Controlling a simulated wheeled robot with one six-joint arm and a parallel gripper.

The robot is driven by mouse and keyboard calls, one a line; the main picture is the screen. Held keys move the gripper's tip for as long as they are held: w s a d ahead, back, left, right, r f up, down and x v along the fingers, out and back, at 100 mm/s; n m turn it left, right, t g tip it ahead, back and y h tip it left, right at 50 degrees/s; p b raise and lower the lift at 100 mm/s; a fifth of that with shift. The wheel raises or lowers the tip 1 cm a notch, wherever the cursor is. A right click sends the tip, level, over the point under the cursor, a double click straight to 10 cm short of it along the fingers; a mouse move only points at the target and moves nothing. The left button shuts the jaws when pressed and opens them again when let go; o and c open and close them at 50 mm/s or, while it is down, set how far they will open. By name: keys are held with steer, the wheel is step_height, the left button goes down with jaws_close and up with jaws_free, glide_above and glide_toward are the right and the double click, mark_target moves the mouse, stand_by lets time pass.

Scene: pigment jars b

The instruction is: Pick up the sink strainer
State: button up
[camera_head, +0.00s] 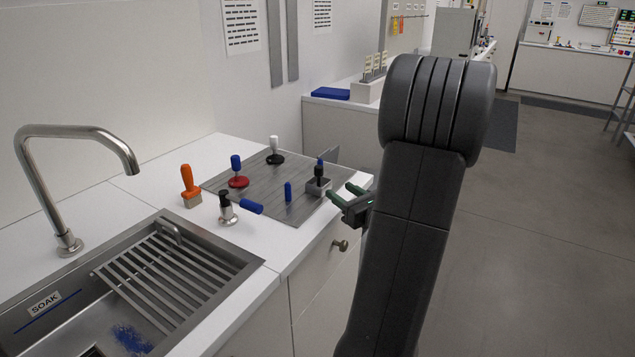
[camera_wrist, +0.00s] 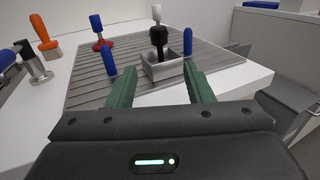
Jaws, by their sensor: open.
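I cannot tell for sure which object is the sink strainer. A black-knobbed piece (camera_head: 318,172) stands upright in a small grey open box (camera_head: 317,188) at the mat's right edge. In the wrist view the piece (camera_wrist: 158,42) and box (camera_wrist: 161,70) lie straight ahead, beyond my fingertips. A red disc with a blue handle (camera_head: 237,176) and a black-based piece with a white handle (camera_head: 275,147) stand further back. A steel piece with a black top (camera_head: 227,209) stands at the front left. My gripper (camera_head: 344,194) is open and empty, apart from the box; its green fingers also show in the wrist view (camera_wrist: 158,75).
A ribbed grey mat (camera_head: 262,194) covers the counter end. Blue pegs (camera_head: 288,191) (camera_wrist: 187,49) stand near the box. An orange-handled brush (camera_head: 189,183) is at left, and a blue cylinder (camera_head: 251,206) lies in front. The sink (camera_head: 215,258), with its rack and tap (camera_head: 70,130), is further left.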

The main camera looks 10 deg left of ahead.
mark_target(320, 177)
steer(key=x, duration=1)
steer(key=shift+w+a+p, duration=0.25)
steer(key=shift+a+p, duration=0.05)
jaws_close()
